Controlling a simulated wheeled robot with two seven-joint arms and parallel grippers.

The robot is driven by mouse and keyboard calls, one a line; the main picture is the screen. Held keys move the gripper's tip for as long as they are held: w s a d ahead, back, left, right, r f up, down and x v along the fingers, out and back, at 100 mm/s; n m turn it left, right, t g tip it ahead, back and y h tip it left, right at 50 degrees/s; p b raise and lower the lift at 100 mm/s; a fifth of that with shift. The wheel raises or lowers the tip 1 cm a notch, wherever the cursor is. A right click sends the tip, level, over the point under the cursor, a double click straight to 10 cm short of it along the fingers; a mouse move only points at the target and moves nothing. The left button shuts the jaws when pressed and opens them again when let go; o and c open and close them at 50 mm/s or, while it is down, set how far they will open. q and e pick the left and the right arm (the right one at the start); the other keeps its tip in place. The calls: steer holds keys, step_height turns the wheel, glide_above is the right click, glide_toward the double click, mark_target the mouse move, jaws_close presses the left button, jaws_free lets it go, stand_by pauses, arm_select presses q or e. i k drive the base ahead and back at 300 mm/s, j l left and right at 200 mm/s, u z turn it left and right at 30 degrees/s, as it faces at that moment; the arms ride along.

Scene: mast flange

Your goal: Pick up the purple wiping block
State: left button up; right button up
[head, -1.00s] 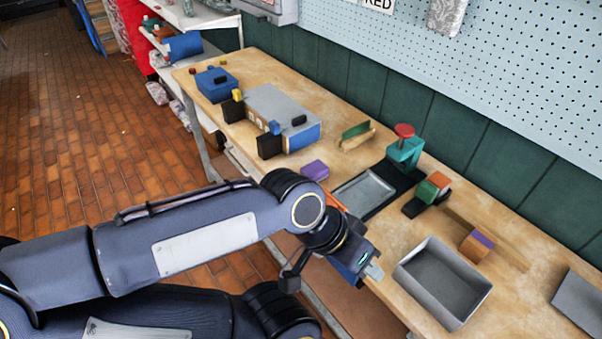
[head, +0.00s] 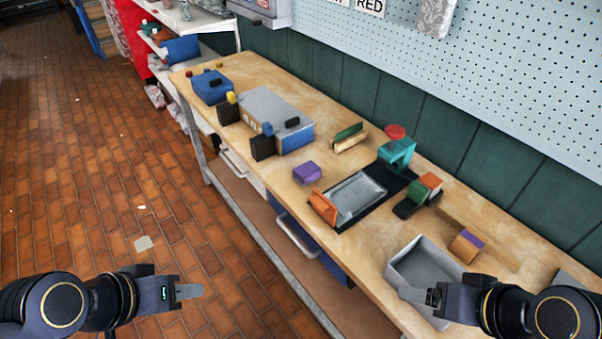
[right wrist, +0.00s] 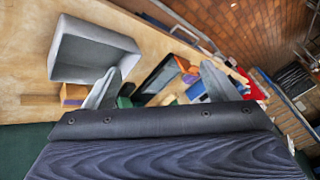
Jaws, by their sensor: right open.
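The purple wiping block (head: 306,172) lies on the workbench near its front edge, left of the grey tray plate. Nothing touches it. My left gripper (head: 190,291) is over the brick floor at lower left, well away from the block; its fingers overlap, so I cannot tell their gap. My right gripper (head: 408,296) is at the front of the grey bin, far right of the block. In the right wrist view its two fingers (right wrist: 160,86) are spread and empty. A small purple patch (right wrist: 195,90) shows between them, probably the block.
The wooden workbench (head: 350,108) carries an orange bracket (head: 323,208), a grey tray plate (head: 358,193), a teal stand with a red knob (head: 397,150), a grey-blue box (head: 283,118) and an open grey bin (head: 422,262). An orange block with a purple top (head: 466,246) sits behind the bin.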

mark_target(305, 174)
steer(key=i+j, duration=1.2)
steer(key=j, duration=0.15)
